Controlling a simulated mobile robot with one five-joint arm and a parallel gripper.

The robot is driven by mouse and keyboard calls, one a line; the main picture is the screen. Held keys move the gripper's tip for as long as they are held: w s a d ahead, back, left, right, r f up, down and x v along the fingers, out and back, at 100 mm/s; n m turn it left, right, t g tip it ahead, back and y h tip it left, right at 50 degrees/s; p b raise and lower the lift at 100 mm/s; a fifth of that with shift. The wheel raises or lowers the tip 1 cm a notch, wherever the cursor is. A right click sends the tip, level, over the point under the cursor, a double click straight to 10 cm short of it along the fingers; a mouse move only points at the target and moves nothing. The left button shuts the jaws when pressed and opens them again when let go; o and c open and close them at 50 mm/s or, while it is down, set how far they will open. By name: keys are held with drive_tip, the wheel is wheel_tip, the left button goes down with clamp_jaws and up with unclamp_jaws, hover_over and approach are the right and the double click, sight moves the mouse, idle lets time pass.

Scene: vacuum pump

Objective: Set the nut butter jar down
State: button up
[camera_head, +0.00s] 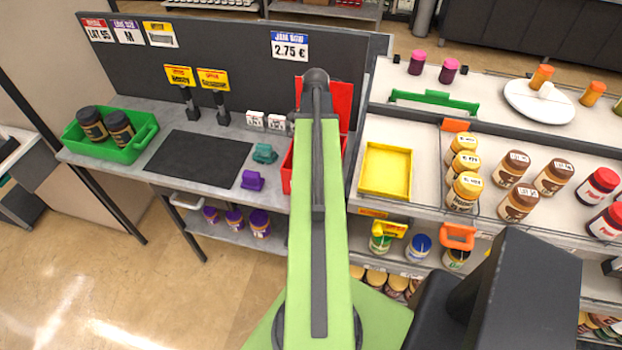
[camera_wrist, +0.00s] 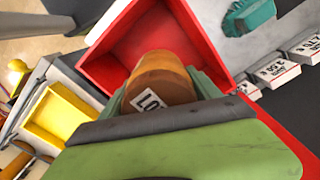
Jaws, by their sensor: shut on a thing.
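The nut butter jar (camera_wrist: 160,75), brown-orange with a white label, shows in the wrist view between the green fingers of my gripper (camera_wrist: 165,88). My gripper is shut on it. Below and beyond the jar in the wrist view is an open red bin (camera_wrist: 104,68), whose visible inside looks empty. The jar overlaps the bin's opening in this view; I cannot tell its height above the bin. In the head view my green arm hides the jar and the gripper, and only parts of the red bin (camera_head: 342,92) show beside the arm.
A yellow tray (camera_head: 386,171) is right of the red bin, with shelf jars (camera_head: 464,190) beyond it. Left of the bin are a teal item (camera_head: 265,153), a purple item (camera_head: 252,180), price cards (camera_head: 266,121), a dark mat (camera_head: 198,158) and a green crate (camera_head: 132,151) holding two dark jars.

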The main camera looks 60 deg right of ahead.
drive_tip(key=shift+w+f, duration=0.15)
wheel_tip(320, 180, down, 6)
drive_tip(key=b, duration=0.6)
drive_tip(key=shift+f+b, duration=0.2)
drive_tip(key=shift+b, duration=0.1)
drive_tip(key=shift+s+r, duration=0.1)
drive_tip(key=shift+s, duration=0.1)
wheel_tip(320, 180, down, 4)
drive_tip(key=b, duration=0.3)
drive_tip(key=shift+b, duration=0.35)
drive_tip(key=shift+s+r, duration=0.1)
drive_tip(key=shift+r, duration=0.15)
drive_tip(key=shift+f, duration=0.2)
drive_tip(key=o, duration=1.9)
drive_tip(key=shift+o, duration=0.2)
